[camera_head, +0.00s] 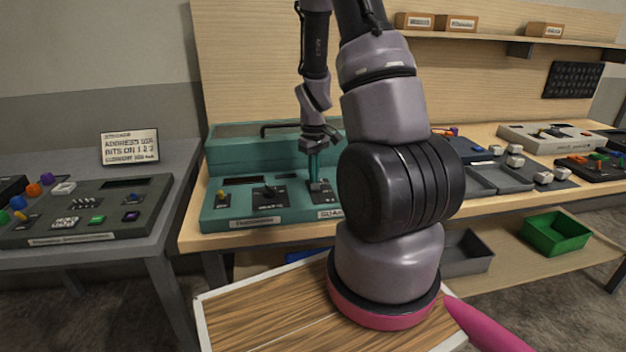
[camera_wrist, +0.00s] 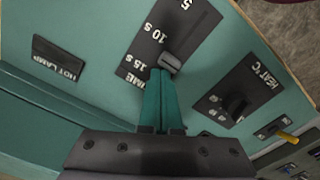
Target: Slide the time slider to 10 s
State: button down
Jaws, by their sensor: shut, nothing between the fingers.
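The time slider panel (camera_wrist: 172,36) is a dark plate on the teal console, marked TIME, 15 s, 10 s and 5. Its grey slider knob (camera_wrist: 171,62) stands between the 15 s and 10 s labels, seemingly nearer 10 s. The exact reading is hard to tell at this slant. My gripper (camera_wrist: 160,74) has its teal fingers together, with the tips right beside the knob on the 15 s side. I cannot tell whether they touch it. In the head view my gripper (camera_head: 314,180) points down at the right part of the teal console (camera_head: 228,212).
A HEAT °C panel (camera_wrist: 243,95) with a black knob lies to the right in the wrist view, with a yellow-tipped switch (camera_wrist: 288,136) beyond. A HOT LAMP label (camera_wrist: 58,57) is at left. A separate grey console (camera_head: 130,190) stands on the left table.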

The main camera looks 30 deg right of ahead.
jog(key=shift+s+a, duration=0.2)
jog(key=shift+s, duration=0.5)
jog(key=shift+w+r, duration=0.1)
jog(key=shift+w, duration=0.05)
jog(key=shift+w+d+r, duration=0.15)
jog(key=shift+w+r, duration=0.25)
jog(key=shift+w, duration=0.05)
notch_tip(320, 180, up, 7)
dwell(0.6)
dwell(0.4)
notch_tip(320, 180, up, 10)
jog(key=m+t, duration=0.2)
send_over(305, 193)
jog(key=s+a+r+m+t+y, duration=0.1)
jog(key=s+a+r+m+t, duration=0.1)
jog(key=s+a+r, duration=0.2)
jog(key=s+a+r+m+t+y, duration=0.1)
jog(key=s+a+r+m+t, duration=0.2)
jog(key=s+r, duration=0.7)
notch_tip(305, 193, up, 2)
jog(key=shift+s+a+r, duration=0.15)
jog(key=shift+a, duration=0.65)
dwell(2.2)
